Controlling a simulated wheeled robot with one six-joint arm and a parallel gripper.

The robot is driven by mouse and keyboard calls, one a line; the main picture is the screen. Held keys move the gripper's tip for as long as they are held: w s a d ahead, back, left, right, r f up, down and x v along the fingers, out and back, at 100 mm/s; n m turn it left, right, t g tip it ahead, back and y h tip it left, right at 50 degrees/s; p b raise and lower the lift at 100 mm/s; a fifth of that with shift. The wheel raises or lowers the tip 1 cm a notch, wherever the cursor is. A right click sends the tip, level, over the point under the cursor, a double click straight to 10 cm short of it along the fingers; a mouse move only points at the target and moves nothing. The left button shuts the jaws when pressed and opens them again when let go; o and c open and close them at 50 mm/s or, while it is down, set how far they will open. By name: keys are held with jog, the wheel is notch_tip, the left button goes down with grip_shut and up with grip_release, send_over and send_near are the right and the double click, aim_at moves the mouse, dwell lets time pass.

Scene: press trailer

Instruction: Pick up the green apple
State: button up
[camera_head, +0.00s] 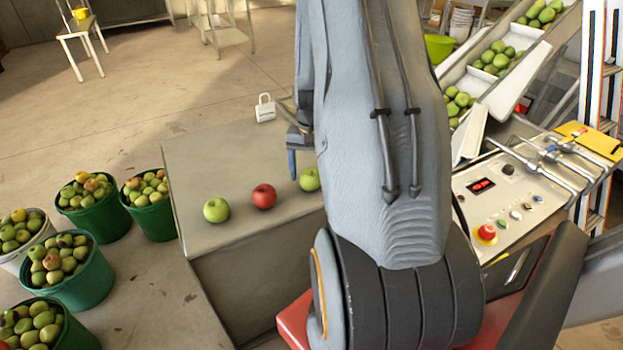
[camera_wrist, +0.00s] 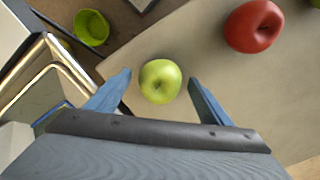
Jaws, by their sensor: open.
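A green apple (camera_head: 310,179) lies on the grey block's top, partly hidden behind my arm in the head view. In the wrist view this green apple (camera_wrist: 160,80) sits between my two blue fingertips, with a gap on each side. My gripper (camera_head: 292,165) is open and empty, above the block close to the apple; one finger shows in the head view. A red apple (camera_head: 264,196) lies to its left, and it also shows at the upper right of the wrist view (camera_wrist: 253,25). A second green apple (camera_head: 216,210) lies farther left.
The grey block (camera_head: 205,160) has free room behind the apples. A white object with a handle (camera_head: 265,108) is near its far edge. Green buckets of apples (camera_head: 95,219) stand at left. A control panel (camera_head: 505,195) and an apple-filled chute (camera_head: 495,75) are at right.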

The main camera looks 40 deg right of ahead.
aim_at(311, 173)
jog(key=shift+f, duration=0.6)
jog(key=shift+c, duration=0.5)
jog(key=c, duration=1.1)
jog(key=shift+c, duration=0.2)
notch_tip(311, 173, up, 10)
jog(key=shift+b, duration=1)
jog(key=shift+a, duration=0.1)
